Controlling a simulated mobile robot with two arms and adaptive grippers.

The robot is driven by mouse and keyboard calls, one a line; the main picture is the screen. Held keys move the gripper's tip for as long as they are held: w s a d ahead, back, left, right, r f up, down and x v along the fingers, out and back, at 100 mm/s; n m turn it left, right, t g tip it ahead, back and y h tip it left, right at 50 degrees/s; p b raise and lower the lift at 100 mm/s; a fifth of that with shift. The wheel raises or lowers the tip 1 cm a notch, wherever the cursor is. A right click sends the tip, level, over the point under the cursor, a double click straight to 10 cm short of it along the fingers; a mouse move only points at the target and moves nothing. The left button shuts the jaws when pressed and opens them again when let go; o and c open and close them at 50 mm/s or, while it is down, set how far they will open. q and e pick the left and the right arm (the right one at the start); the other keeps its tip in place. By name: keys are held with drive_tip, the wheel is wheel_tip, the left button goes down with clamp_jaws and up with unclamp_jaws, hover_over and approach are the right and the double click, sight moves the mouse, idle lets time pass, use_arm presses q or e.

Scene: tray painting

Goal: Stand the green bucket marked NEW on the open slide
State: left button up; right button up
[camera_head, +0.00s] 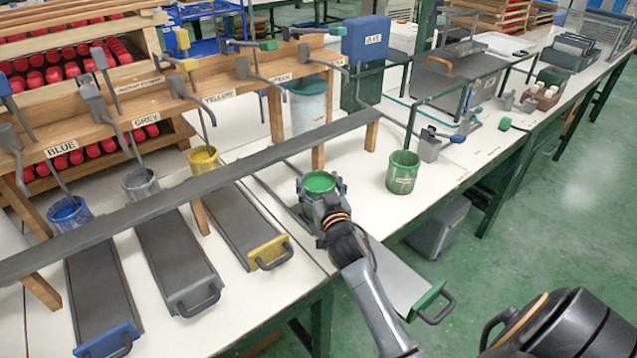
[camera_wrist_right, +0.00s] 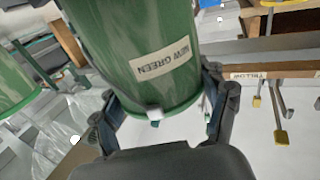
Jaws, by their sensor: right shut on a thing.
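The green bucket (camera_head: 319,181) with green paint inside is held upright in my right gripper (camera_head: 322,198). In the right wrist view its label reads NEW GREEN (camera_wrist_right: 160,62), and both fingers are closed on the bucket's sides (camera_wrist_right: 130,30). The open slide (camera_head: 398,280) is a grey tray with a green front and dark handle, sticking out past the table's front edge. The bucket is over the table end of this slide's lane, behind the pulled-out part. My wrist and forearm hide part of the slide. My left gripper is not in view.
Another green bucket (camera_head: 402,173) stands on the white table to the right. A dark rail (camera_head: 200,185) crosses above the lanes, just behind the held bucket. Blue (camera_head: 108,340), grey (camera_head: 195,295) and yellow (camera_head: 268,252) fronted slides lie to the left.

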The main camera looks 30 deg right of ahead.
drive_tip(key=o, duration=1.8)
drive_tip(key=shift+f, duration=0.1)
drive_tip(key=shift+r, duration=0.2)
drive_tip(key=v, duration=1.2)
